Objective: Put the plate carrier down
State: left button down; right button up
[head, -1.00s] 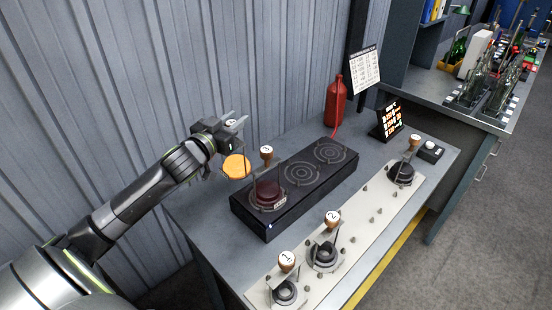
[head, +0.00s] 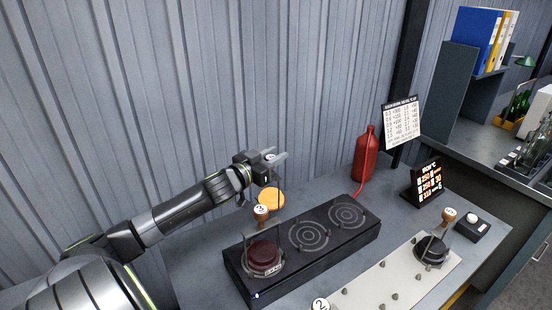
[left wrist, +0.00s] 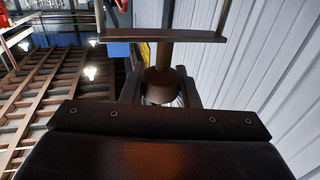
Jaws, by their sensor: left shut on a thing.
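My left gripper (head: 276,163) is shut on the plate carrier's knob, high behind the dark hotplate block. The left wrist view shows the brown knob (left wrist: 161,86) between the fingers, with a stem and flat rectangular frame (left wrist: 165,39) beyond it. In the head view a glowing orange disc (head: 270,200) hangs below the gripper, apparently on the carrier; the carrier's thin frame is barely visible. The hotplate block (head: 310,268) has two bare ringed plates at its middle and right. A dark red disc (head: 264,254) with a knob marked 3 (head: 261,211) stands on its left plate. My right gripper is not in view.
A pale strip (head: 388,274) with small pegs lies in front, with another knobbed carrier (head: 433,248) at its right end. A red bottle (head: 366,154), a lit display (head: 424,185) and a button box (head: 471,229) stand farther right. The corrugated wall is close behind.

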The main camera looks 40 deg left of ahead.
aim_at(275, 192)
pick_arm(q)
jog(key=shift+d+f, duration=0.1)
jog(key=shift+f, duration=0.45)
jog(key=shift+w+f, duration=0.15)
jog(key=shift+f, duration=0.3)
notch_tip(275, 192, down, 4)
jog(key=shift+r, duration=0.25)
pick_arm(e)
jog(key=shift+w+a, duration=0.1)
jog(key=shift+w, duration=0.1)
pick_arm(q)
jog(key=shift+f, duration=0.1)
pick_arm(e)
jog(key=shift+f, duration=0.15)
pick_arm(q)
jog(key=c, duration=1.1)
grip_release()
